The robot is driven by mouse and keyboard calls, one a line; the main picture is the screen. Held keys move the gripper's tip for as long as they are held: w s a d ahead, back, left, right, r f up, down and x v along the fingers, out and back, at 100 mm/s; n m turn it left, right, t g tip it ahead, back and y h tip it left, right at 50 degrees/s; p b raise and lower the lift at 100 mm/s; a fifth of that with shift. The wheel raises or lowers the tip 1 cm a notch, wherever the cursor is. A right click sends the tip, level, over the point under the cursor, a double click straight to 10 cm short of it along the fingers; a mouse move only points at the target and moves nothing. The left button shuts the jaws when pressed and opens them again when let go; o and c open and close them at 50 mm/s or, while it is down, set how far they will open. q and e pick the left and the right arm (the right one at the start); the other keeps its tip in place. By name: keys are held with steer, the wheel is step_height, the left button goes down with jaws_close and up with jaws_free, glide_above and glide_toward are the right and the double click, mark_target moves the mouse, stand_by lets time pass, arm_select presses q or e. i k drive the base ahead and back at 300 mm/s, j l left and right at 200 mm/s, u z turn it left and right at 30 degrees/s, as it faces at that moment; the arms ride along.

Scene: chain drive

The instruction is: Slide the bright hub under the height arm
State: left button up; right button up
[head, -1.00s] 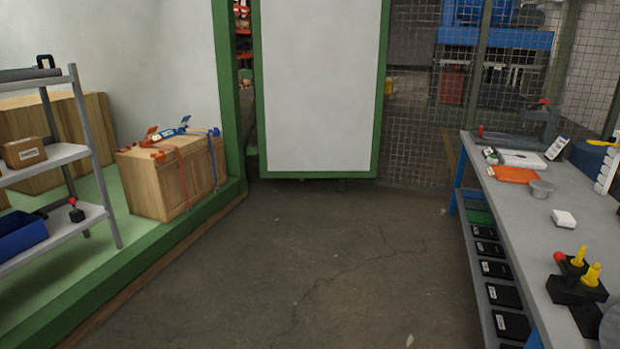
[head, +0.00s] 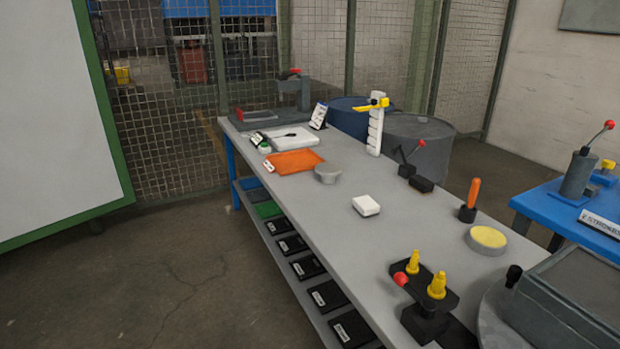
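The height arm is a yellow bar (head: 371,104) on a white stepped post (head: 376,132) that stands upright at the far right edge of the grey bench. Two round pieces stand on the bench, both apart from the post. One is a plain light-grey disc (head: 327,174) left of the post, near the orange mat. The other is a disc with a yellow top (head: 488,238) at the right edge, nearer me. I cannot tell for sure which is the bright hub. The space under the yellow bar looks empty. Neither of my grippers shows.
The grey bench (head: 340,215) also holds an orange mat (head: 294,162), a white block (head: 366,205), an orange-handled tool (head: 470,198) and a black fixture with yellow pegs (head: 425,300). A blue table (head: 570,215) stands right. The floor (head: 170,280) left of the bench is clear.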

mark_target(328, 170)
steer(key=i+z, duration=0.15)
steer(key=i+j+z, duration=0.15)
steer(key=z, duration=0.25)
steer(key=i+j+z, duration=0.1)
steer(key=z, duration=0.3)
steer(key=j, duration=0.1)
